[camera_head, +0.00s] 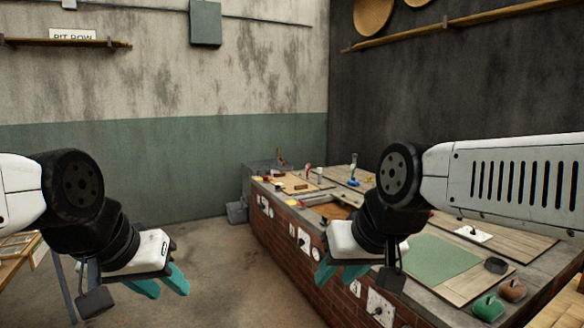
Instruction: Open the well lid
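A long brick counter (300,262) runs along the right side, with several flat wooden panels set in its top. One panel (512,240) has a small white plate with a dark knob or fitting (474,233). Another panel (350,179) lies farther back. I cannot tell which panel is the well lid. A brown recessed-looking area (331,210) shows behind my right wrist. My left gripper (166,288) hangs over the floor left of the counter, its teal fingers apart and empty. My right gripper (336,280) hangs by the counter's front edge, also apart and empty.
A green mat (437,262), a black ring (496,265), a green pot (487,308) and a reddish pot (513,290) are on the near counter. Small bottles stand at the far end. A wooden table (14,262) is at left. Floor between is clear.

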